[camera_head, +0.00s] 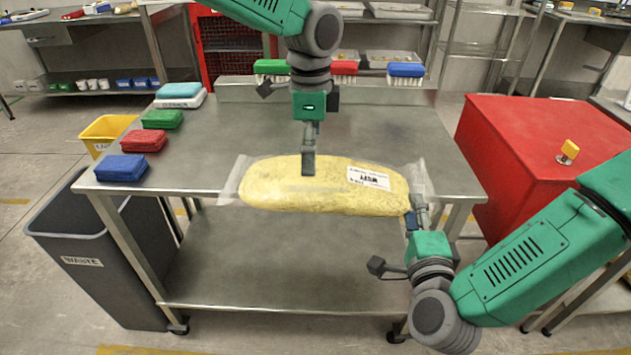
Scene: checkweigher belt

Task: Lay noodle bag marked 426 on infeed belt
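A long yellow noodle bag (300,188) with clear wrapper ends lies crosswise at the front edge of the steel table, its lower side showing past that edge. Its white label (368,179) is too small to read for sure. My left gripper (309,162) comes down from above, seen edge-on, with its tip over the middle of the bag; its finger gap is hidden. My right gripper (416,212) is at the bag's right end, its fingers close together on the corner of the wrapper. I cannot tell whether the bag rests on the table or is held above it. I see no infeed belt.
The steel table (230,130) holds blue, red and green packs (142,140) at left. A grey waste bin (85,250) and a yellow bin (103,128) stand left. A red cabinet (520,140) stands right. Brushes (406,72) line the back. The table middle is clear.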

